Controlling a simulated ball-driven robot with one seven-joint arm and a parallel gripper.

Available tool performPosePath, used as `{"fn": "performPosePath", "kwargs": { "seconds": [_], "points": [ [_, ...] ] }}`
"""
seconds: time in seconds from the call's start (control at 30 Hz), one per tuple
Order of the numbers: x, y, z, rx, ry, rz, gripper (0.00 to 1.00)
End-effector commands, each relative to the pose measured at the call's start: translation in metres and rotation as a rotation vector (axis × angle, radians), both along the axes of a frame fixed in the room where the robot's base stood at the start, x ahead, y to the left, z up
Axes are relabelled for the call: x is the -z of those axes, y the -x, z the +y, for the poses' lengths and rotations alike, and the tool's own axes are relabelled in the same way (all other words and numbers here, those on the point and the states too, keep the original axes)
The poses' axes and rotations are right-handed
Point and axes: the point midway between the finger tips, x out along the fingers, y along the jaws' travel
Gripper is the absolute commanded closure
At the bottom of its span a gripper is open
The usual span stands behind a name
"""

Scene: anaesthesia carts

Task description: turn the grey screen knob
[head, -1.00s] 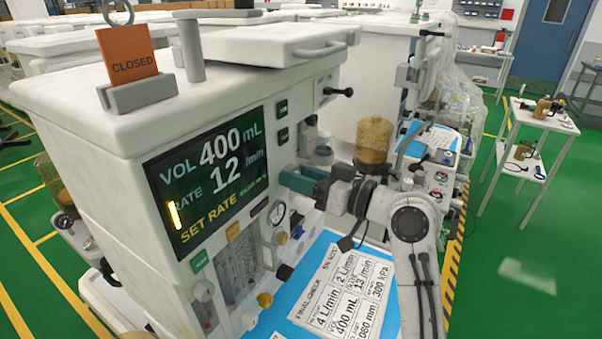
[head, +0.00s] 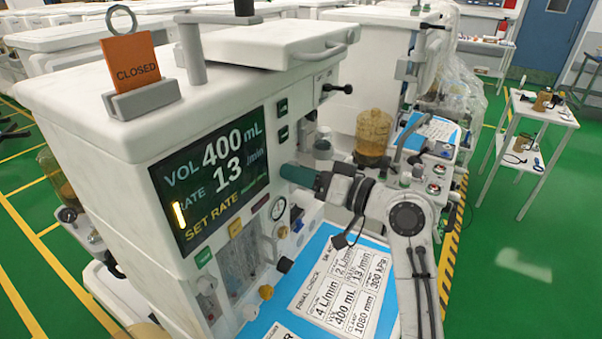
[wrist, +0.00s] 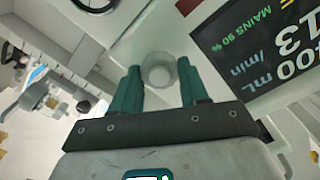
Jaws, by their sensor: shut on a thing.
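The grey screen knob (wrist: 160,72) shows between my two teal fingers in the wrist view, at the lower edge of the screen's side. My gripper (head: 287,172) is shut on it, and it also shows in the wrist view (wrist: 161,86). In the head view my fingers hide the knob. The screen (head: 212,178) reads VOL 400 mL and RATE 13 /min, with SET RATE in yellow below. The final-check card (head: 345,285) on the blue worktop shows 13 /min and 400 mL among its values.
An orange CLOSED sign (head: 133,62) stands on the cart top. Below the screen are a gauge (head: 279,208), flow tubes and small knobs. An amber canister (head: 373,135) stands behind my arm. A white side table (head: 535,125) is at the right, with green floor around it.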

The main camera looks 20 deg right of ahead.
Motion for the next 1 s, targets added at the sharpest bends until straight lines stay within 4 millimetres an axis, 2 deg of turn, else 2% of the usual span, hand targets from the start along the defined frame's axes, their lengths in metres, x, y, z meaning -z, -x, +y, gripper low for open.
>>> {"fn": "performPosePath", "kwargs": {
  "seconds": [0.07, 0.1, 0.33, 0.67, 0.77, 1.0],
  "points": [
    [0.0, 0.0, -0.001, 0.001, 0.0, 0.0, 0.86],
    [0.0, 0.0, -0.001, 0.001, 0.0, 0.0, 0.52],
    [0.0, 0.0, 0.0, 0.001, 0.001, -0.001, 0.3],
    [0.001, 0.004, -0.004, 0.002, 0.0, -0.002, 0.3],
    [0.002, 0.014, -0.012, 0.004, 0.0, -0.001, 0.3],
    [0.003, 0.052, -0.04, 0.006, 0.001, -0.002, 0.3]
  ]
}}
